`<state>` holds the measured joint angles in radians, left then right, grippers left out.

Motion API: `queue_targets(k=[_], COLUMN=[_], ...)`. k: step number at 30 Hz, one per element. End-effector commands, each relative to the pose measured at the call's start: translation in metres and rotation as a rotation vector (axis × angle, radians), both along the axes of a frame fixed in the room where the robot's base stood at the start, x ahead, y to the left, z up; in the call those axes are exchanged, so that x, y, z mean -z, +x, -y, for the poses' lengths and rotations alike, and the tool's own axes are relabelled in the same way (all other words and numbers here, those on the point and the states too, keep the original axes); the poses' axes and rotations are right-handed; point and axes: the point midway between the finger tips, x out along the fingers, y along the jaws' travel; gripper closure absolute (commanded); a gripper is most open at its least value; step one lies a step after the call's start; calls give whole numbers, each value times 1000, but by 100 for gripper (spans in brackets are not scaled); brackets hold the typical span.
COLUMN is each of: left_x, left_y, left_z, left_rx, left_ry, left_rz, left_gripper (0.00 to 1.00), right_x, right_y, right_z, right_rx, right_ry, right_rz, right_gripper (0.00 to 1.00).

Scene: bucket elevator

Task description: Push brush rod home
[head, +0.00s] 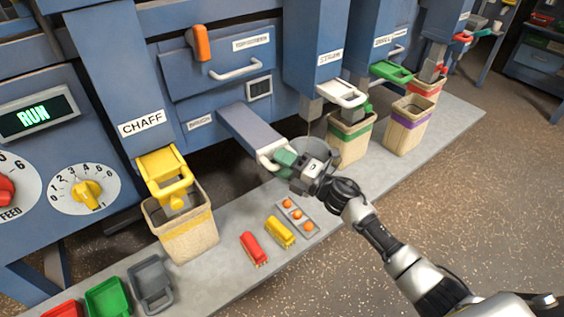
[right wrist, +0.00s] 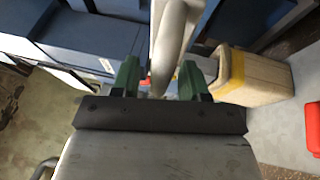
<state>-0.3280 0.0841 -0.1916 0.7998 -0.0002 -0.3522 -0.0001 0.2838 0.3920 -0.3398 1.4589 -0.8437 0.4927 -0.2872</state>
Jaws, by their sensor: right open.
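A long blue-grey box-shaped piece (head: 250,132) sticks out of the machine front, below the top drawer. A pale handle (head: 266,158) is at its outer end. I cannot tell for certain that this is the brush rod. My right gripper (head: 284,160), with green fingers, is at this handle and partly hides it. In the right wrist view, the open right gripper (right wrist: 161,78) has a pale bar (right wrist: 174,42) between its two green fingers, with gaps beside it. My left gripper is not in view.
A yellow chute (head: 165,165) labelled CHAFF stands over a yellow-banded bucket (head: 188,232). A green-banded bucket (head: 350,138) and a purple-banded bucket (head: 406,125) stand to the right. Red and yellow brushes (head: 253,248) and a tray of orange balls (head: 306,226) lie on the grey platform.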

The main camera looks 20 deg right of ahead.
Motion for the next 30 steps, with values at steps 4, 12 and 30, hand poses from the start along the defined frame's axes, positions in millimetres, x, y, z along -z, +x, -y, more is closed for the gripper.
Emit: queue_targets(k=[4, 12, 30], left_x=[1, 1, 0], left_y=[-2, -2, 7], left_z=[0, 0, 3], left_rx=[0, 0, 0], left_ry=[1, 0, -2], left_rz=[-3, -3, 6], left_gripper=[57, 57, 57], right_x=[0, 0, -1], right_y=[2, 2, 9], right_z=[-2, -1, -4], right_rx=[1, 1, 0], right_ry=[-1, 0, 3], right_rz=[-1, -1, 2], right_gripper=[56, 72, 100])
